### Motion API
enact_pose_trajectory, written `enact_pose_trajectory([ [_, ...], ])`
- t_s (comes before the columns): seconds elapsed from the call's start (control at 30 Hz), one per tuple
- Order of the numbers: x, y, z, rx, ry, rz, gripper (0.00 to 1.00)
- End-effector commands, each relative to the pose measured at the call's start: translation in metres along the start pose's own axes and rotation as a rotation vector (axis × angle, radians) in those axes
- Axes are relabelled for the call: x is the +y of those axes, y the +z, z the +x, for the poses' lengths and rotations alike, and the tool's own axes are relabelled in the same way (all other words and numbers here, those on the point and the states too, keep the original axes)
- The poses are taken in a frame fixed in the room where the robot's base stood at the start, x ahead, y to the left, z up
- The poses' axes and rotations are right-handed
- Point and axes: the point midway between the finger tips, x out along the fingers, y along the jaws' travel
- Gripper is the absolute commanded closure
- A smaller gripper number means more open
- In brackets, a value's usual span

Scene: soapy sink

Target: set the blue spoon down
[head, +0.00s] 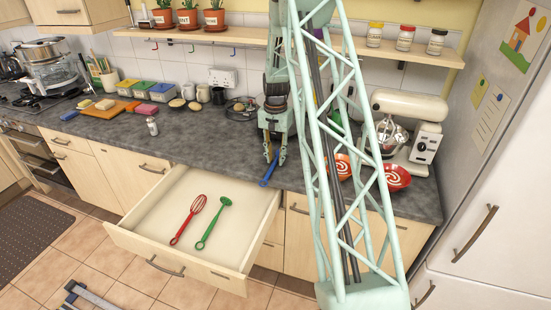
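The blue spoon (268,173) shows at the tip of my gripper (274,158) in the head view. My gripper points down over the front part of the grey counter and appears shut on the spoon. The spoon slants, with its lower end to the lower left near the counter's front edge, above the back right corner of the open drawer. Its upper part is hidden between the fingers. I cannot tell whether the spoon touches the counter.
The open drawer (150,238) holds a red whisk (188,221) and a green utensil (213,223). Red-and-white bowls (397,178) and a cream stand mixer (412,115) stand to the right. A small shaker (152,126) stands on the left counter, with clear counter between it and my gripper.

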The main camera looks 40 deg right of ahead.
Motion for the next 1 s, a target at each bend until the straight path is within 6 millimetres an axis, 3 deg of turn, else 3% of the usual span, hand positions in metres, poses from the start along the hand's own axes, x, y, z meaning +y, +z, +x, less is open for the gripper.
enact_pose_trajectory([
  [0.47, -0.001, -0.001, -0.014, 0.002, -0.001, 0.0, 0.77],
  [1.0, 0.0, -0.001, -0.086, 0.002, -0.001, 0.0, 0.77],
])
